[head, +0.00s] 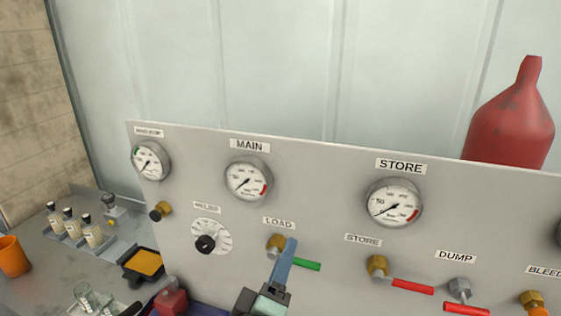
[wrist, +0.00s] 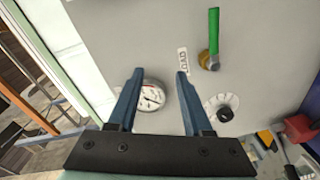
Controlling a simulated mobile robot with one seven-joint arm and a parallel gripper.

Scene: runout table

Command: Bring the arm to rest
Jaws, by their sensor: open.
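My gripper (head: 287,245) is in front of the grey panel, at the LOAD valve in the head view. In the wrist view its two blue fingers (wrist: 160,74) are spread apart with nothing held between them. The LOAD valve's green handle (head: 307,265) points right in the head view, and my finger covers part of the valve. In the wrist view the green handle (wrist: 214,30) is outside the fingers, to their right, with a visible gap. A white gauge (wrist: 151,97) shows behind the space between the fingers.
The panel (head: 320,190) carries gauges, a black knob (head: 206,244) and other valves, including the STORE red handle (head: 412,286) and DUMP red handle (head: 466,308). A red bottle (head: 510,125) stands behind. Bottles, an orange cup (head: 13,257) and a yellow tray (head: 143,263) sit left.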

